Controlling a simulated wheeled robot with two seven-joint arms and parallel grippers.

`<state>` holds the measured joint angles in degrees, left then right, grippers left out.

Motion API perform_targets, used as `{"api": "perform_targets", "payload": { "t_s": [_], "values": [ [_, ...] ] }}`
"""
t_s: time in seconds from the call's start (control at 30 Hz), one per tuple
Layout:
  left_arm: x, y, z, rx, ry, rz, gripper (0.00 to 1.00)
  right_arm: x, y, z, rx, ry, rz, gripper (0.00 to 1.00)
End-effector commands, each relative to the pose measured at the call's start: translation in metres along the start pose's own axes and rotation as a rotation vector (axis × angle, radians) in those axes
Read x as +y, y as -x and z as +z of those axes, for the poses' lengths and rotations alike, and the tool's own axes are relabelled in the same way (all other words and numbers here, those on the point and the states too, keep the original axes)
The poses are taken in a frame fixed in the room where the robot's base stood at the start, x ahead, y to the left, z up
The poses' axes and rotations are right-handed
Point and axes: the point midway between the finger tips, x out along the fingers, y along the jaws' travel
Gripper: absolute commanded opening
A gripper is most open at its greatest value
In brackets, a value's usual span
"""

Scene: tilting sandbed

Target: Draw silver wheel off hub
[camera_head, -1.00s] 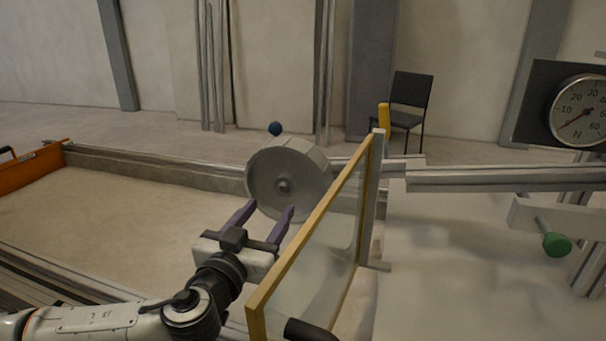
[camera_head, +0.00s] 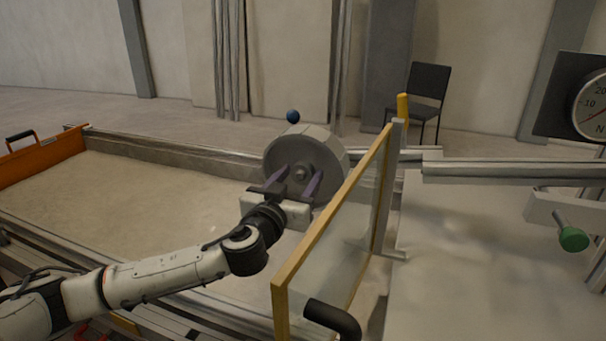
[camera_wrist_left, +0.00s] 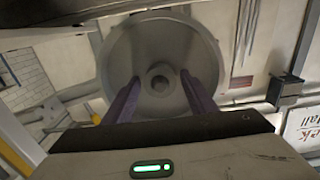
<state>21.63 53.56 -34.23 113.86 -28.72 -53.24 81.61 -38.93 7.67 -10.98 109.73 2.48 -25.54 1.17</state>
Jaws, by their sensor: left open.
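The silver wheel (camera_head: 290,152) stands upright over the sandbed, its flat face with a central hub (camera_head: 301,173) turned toward me. My left gripper (camera_head: 295,178) is in front of the lower part of that face, with its two purple fingers spread apart. In the left wrist view the wheel (camera_wrist_left: 118,62) fills the middle, and the open fingers of my left gripper (camera_wrist_left: 160,92) point at it on either side of the hub (camera_wrist_left: 160,80). Nothing is between the fingers that I can tell is gripped; contact with the wheel is unclear. My right gripper is not seen.
A clear panel with a yellow frame (camera_head: 312,252) stands close to the right of my left gripper. The sandbed (camera_head: 130,200) lies open to the left.

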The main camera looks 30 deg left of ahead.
Motion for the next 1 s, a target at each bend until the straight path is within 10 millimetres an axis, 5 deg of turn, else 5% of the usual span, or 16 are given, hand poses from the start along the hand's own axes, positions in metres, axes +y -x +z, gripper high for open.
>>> {"api": "perform_targets", "payload": {
  "t_s": [0.2, 0.67, 1.0],
  "values": [
    [0.0000, -0.0001, -0.0003, 0.000, 0.000, 0.000, 0.52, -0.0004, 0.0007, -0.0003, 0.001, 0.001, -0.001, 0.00],
    [-0.0003, -0.0002, -0.0049, 0.009, -0.001, 0.000, 0.14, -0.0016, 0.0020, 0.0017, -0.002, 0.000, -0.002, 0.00],
    [-0.0002, 0.0005, -0.0050, 0.007, 0.000, 0.000, 0.14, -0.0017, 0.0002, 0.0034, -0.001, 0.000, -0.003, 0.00]
  ]
}}
